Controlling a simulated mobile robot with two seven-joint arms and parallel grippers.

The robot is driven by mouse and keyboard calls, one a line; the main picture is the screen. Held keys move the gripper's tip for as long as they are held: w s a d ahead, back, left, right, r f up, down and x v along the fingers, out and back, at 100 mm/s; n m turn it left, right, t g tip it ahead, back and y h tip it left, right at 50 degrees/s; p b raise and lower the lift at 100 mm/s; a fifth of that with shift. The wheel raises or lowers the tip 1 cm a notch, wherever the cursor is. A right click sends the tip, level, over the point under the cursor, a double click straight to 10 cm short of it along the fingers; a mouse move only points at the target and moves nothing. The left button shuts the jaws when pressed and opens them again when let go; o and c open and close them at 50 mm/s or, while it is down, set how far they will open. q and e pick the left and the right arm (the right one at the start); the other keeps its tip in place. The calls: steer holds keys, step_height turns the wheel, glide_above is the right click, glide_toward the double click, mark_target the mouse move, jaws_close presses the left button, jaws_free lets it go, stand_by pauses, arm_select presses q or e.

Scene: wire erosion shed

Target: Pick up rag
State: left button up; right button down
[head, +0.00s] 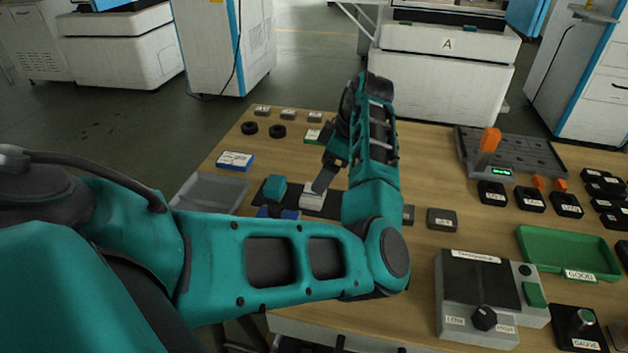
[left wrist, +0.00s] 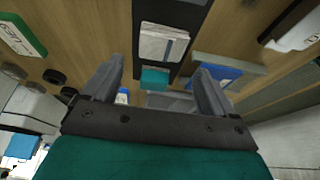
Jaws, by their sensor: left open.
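What looks like the rag (head: 312,195) is a pale folded piece on a dark mat (head: 330,207) on the wooden table. In the left wrist view the rag (left wrist: 163,45) shows a bluish stripe and lies flat on the dark strip. My left gripper (head: 322,165) is over the mat in the head view, one finger partly covering the rag. In the left wrist view the left gripper (left wrist: 160,66) has its fingers wide apart with nothing between them; the rag lies beyond the tips. My right gripper is in neither view.
A teal block (head: 274,188) sits on the mat beside the rag. A blue item (head: 278,212) and a grey tray (head: 207,190) are close by. A labelled blue box (head: 235,160) and black rings (head: 277,131) lie farther back. A grey control box (head: 490,297) stands right.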

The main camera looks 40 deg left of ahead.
mark_target(313, 196)
arm_select(q)
steer(key=shift+s+a+f, duration=0.1)
steer(key=shift+a+f, duration=0.05)
steer(key=shift+f, duration=0.35)
steer(key=x, duration=0.4)
steer(key=shift+s+f+b, duration=0.15)
steer(key=shift+f+b, duration=0.05)
steer(key=shift+b, duration=0.15)
steer(key=shift+f, duration=0.3)
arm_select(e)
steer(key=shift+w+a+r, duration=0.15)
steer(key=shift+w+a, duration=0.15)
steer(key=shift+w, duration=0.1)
arm_select(q)
steer(key=shift+c, duration=0.4)
steer(key=c, duration=0.7)
steer(key=shift+c, duration=0.2)
steer(key=shift+r, duration=0.15)
